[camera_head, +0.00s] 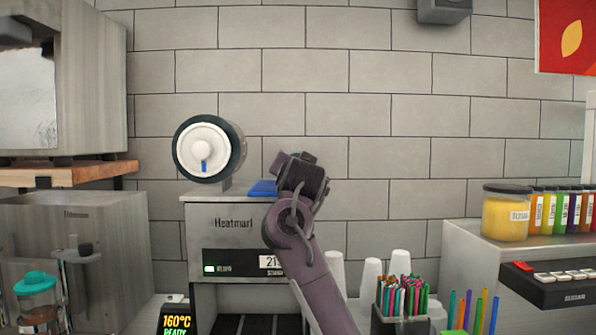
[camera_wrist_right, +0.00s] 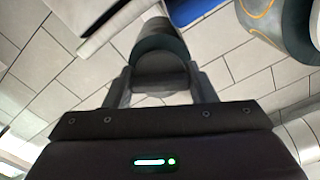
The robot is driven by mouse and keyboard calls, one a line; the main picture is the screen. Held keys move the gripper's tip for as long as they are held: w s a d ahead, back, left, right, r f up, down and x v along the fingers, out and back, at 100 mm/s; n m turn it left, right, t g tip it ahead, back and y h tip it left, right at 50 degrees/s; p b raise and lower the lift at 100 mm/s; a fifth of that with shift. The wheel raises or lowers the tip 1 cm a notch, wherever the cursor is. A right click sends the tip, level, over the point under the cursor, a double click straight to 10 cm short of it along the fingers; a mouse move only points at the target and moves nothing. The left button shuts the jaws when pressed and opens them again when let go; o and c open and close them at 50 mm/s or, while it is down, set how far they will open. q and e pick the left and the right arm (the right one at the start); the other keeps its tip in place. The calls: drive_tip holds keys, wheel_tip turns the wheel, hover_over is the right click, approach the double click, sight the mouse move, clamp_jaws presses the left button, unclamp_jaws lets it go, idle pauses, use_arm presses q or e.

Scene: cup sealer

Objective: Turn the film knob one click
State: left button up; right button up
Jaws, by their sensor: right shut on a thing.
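The cup sealer (camera_head: 228,228), a grey box marked "Heatmarl", stands in the middle of the head view. A dark film roll (camera_head: 238,150) with a white round face and a blue mark sits above its top left. My right gripper (camera_head: 291,166) is above the sealer's right side, apart from the roll's face in the picture. In the right wrist view its fingers (camera_wrist_right: 160,82) are closed on the sides of a dark rounded part, which looks like the film knob (camera_wrist_right: 160,62). The head view hides this contact behind my wrist. My left gripper is not in view.
A blue piece (camera_head: 263,188) lies on the sealer's top beside my wrist. White cups (camera_head: 371,274) and a holder of coloured straws (camera_head: 402,298) stand right of my forearm. A counter (camera_head: 470,240) with jars is at the right. A tiled wall is behind.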

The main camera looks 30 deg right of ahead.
idle(0.3)
drive_tip(key=o, duration=1)
drive_tip(key=shift+b+v, duration=1.35)
drive_tip(key=shift+v, duration=2.45)
